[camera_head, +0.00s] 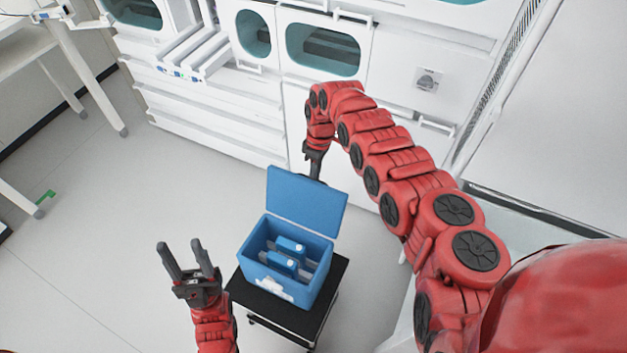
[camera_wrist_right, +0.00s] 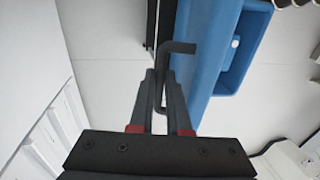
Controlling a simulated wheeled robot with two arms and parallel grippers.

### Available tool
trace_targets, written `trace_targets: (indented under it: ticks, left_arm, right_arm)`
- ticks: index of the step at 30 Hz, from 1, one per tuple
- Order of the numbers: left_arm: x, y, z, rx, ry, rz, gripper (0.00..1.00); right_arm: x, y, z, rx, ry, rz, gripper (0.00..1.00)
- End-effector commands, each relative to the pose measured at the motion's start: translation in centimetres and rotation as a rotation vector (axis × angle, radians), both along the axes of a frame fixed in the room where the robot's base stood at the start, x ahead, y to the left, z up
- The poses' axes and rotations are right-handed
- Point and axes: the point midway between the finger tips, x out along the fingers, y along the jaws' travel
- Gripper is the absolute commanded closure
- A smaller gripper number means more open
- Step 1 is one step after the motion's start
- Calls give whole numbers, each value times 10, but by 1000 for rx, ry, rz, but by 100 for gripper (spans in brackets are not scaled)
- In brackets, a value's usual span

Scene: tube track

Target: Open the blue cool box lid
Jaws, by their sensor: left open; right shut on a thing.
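The blue cool box (camera_head: 318,247) stands with its lid (camera_head: 306,200) raised steeply at the back, so the inside shows. Two blue packs (camera_head: 288,247) sit in it. My right gripper (camera_head: 315,172) is behind the lid's top edge. In the right wrist view its fingers (camera_wrist_right: 160,85) are shut on a thin grey bent bar (camera_wrist_right: 181,47), right beside the blue lid (camera_wrist_right: 201,55). The bar's join to the lid is not clear. My left gripper (camera_head: 184,250) is open and empty, to the left of the box and apart from it.
The box stands on a small black-topped cart (camera_head: 253,301). White cabinets with teal windows (camera_head: 322,50) line the back. A white table (camera_head: 24,45) is at the far left. The grey floor left of the cart is clear.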

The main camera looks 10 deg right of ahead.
Motion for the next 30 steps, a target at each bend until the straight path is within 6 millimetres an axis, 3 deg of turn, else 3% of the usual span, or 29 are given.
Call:
trace_targets:
  ticks: [11, 12, 17, 30]
  left_arm:
    - [0, 0, -2, 0, 0, 0, 50]
    - [0, 0, -2, 0, 0, 0, 50]
    - [0, 0, -2, 0, 0, 0, 50]
    - [0, 0, -2, 0, 0, 0, 50]
  right_arm:
    - [-4, 1, -5, 0, 11, 1, 100]
    - [-4, 1, -5, 0, 12, 1, 82]
    - [-3, 0, -4, 0, 8, 1, 55]
    - [1, -2, 5, 0, 0, -2, 55]
